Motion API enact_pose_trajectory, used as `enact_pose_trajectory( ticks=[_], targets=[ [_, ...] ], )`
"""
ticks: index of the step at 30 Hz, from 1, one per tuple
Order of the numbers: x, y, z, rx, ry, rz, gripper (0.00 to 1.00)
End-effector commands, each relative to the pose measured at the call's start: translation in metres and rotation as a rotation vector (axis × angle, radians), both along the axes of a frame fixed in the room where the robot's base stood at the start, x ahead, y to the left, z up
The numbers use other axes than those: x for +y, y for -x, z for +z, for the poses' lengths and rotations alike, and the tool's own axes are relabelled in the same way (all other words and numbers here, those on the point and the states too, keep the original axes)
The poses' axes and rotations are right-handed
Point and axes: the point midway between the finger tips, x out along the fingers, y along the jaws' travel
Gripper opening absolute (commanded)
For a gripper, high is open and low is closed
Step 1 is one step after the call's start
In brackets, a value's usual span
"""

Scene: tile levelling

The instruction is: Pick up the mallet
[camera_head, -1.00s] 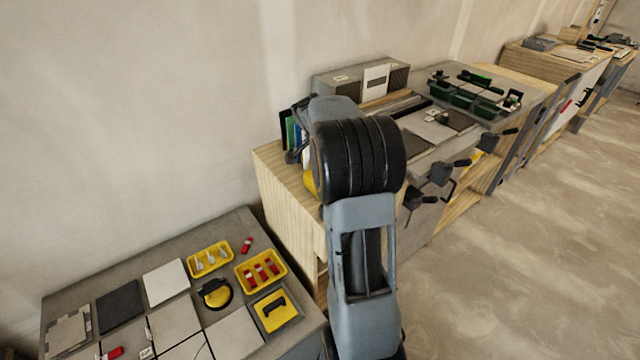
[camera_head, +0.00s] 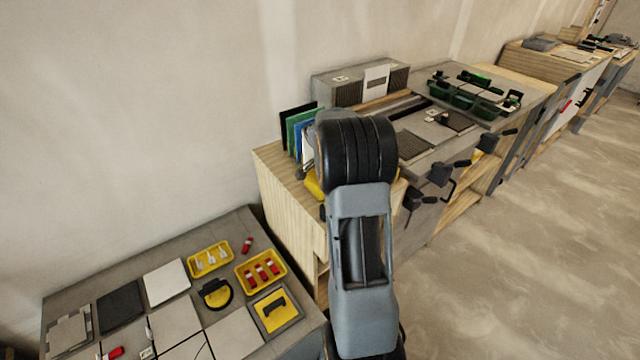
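I cannot make out a mallet in the head view. My own arm stands in the middle and covers part of the wooden workbench (camera_head: 283,198). My gripper is hidden behind the arm, so I cannot see its fingers or whether it holds anything. A small piece of something yellow (camera_head: 313,186) shows at the arm's left edge on the bench; most of it is covered.
Upright green and blue sheets (camera_head: 296,132) stand left of my arm. A grey block (camera_head: 340,86) is behind. Green trays (camera_head: 462,98) lie to the right. The floor at right is clear.

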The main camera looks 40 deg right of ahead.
Motion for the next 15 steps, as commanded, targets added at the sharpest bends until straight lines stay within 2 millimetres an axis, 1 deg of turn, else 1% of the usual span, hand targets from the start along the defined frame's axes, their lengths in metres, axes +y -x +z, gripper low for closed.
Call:
enact_pose_trajectory(
  ticks=[1, 2, 15],
  targets=[
    [0.0001, 0.0000, 0.0002, 0.000, 0.000, 0.000, 0.49],
    [0.0001, 0.0000, 0.0002, 0.000, 0.000, 0.000, 0.47],
    [0.0002, -0.0001, 0.0005, 0.000, 0.000, 0.000, 0.04]
  ],
)
